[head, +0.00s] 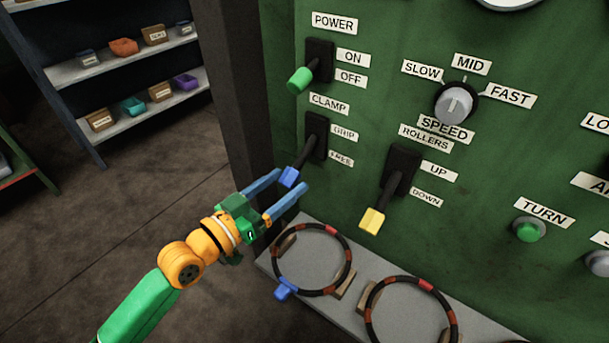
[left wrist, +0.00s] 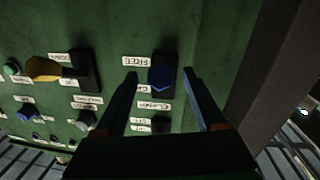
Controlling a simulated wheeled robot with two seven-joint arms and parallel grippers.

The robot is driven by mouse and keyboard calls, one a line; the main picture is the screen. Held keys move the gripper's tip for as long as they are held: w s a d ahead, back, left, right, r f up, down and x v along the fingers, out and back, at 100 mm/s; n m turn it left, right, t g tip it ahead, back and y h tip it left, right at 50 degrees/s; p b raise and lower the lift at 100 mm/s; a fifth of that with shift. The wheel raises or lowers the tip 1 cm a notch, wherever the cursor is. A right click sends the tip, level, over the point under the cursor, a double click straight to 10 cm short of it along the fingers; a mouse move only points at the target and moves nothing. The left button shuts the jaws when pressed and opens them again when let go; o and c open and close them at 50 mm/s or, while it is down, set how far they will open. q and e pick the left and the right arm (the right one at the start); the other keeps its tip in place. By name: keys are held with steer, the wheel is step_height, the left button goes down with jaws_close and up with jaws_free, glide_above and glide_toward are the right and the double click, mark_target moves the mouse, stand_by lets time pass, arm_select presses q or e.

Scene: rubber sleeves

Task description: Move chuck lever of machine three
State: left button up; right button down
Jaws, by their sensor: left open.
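A green machine panel (head: 400,60) carries several levers; I see no label reading chuck or a machine number. The lever marked CLAMP, GRIP and FREE has a black bracket and a blue tip (head: 289,177) slanting down on the FREE side. My left gripper (head: 291,181) is open, its two blue fingers pointing at this tip, one on each side in the picture. In the left wrist view the blue tip (left wrist: 162,79) shows between the open fingers (left wrist: 160,74). No finger clearly touches it. My right gripper is in neither view.
A green-tipped POWER lever (head: 300,80) is above, a yellow-tipped ROLLERS lever (head: 373,218) to the right. A speed knob (head: 456,103) is farther up. A grey ledge (head: 318,300) with striped rings (head: 345,275) lies below. A dark post (head: 225,90) stands left of the panel.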

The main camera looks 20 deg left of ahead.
mark_target(298, 173)
arm_select(q)
steer(key=x, duration=0.4)
steer(key=shift+w, duration=0.3)
jaws_close()
stand_by(1.1)
